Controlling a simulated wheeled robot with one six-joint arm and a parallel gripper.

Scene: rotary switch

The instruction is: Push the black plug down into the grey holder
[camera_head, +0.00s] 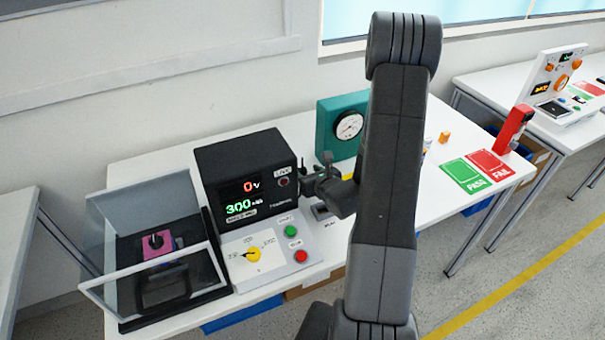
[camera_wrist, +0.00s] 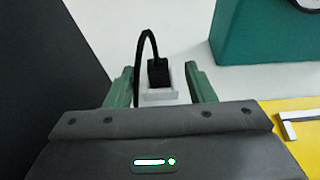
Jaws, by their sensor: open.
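The black plug (camera_wrist: 159,72) stands upright in the wrist view, with a black cable looping up from its top to the left. The grey holder (camera_wrist: 158,97) is directly below it; how deep the plug sits in it is hard to tell. My gripper (camera_wrist: 158,69) is open, its two green fingers on either side of the plug with a gap at each side. In the head view my gripper (camera_head: 322,182) is just right of the black meter box, low over the table. The plug is not clear there.
A black meter box (camera_head: 248,175) with a control panel stands left of my gripper. A teal gauge box (camera_head: 338,122) stands behind it. A clear-lidded fixture (camera_head: 160,250) is at the left. Green and red pads (camera_head: 478,170) lie at the right.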

